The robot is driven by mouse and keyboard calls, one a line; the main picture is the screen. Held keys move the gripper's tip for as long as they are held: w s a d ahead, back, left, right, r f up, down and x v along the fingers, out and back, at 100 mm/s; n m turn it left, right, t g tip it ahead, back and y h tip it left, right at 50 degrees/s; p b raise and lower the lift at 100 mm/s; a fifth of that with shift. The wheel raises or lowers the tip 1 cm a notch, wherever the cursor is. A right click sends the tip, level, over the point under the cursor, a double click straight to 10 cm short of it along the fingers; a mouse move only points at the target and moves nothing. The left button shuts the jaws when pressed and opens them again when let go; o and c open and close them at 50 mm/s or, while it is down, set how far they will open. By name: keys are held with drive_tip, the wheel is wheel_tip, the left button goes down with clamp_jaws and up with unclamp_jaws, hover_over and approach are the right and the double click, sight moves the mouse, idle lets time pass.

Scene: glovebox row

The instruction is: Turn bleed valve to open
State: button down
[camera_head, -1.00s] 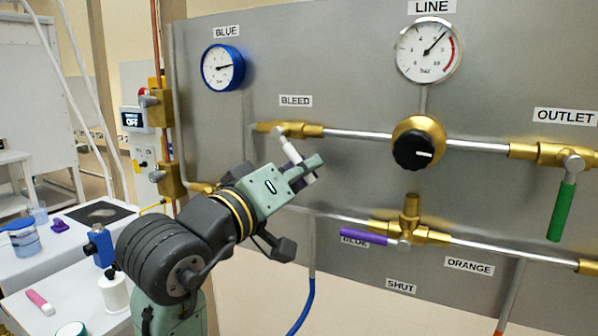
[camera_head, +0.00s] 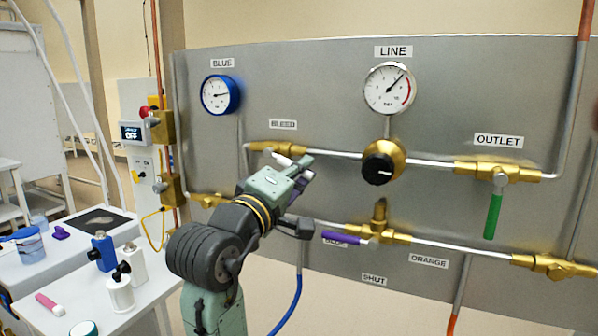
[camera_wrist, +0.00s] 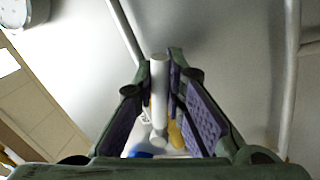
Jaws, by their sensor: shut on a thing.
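The bleed valve (camera_head: 257,147) is a brass fitting on the upper pipe at the panel's left, under the BLEED label (camera_head: 283,124). Its white lever (camera_head: 283,160) slants slightly down to the right, near the line of the pipe. My gripper (camera_head: 302,167) is shut on this lever near its free end and hides part of it. In the wrist view the white lever (camera_wrist: 159,95) stands between the two purple-padded fingers of my gripper (camera_wrist: 163,62).
A brass regulator with a black knob (camera_head: 383,162) sits right of my gripper. The purple-handled valve (camera_head: 345,237) is below, and the green outlet lever (camera_head: 493,215) hangs at right. A blue hose (camera_head: 290,305) runs down below my arm. A bench with bottles (camera_head: 120,288) stands at left.

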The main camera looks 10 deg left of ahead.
idle(0.3)
drive_tip(key=c, duration=1.6)
unclamp_jaws()
drive_tip(key=shift+c, duration=0.2)
drive_tip(key=shift+s, duration=0.1)
drive_tip(key=v, duration=1.2)
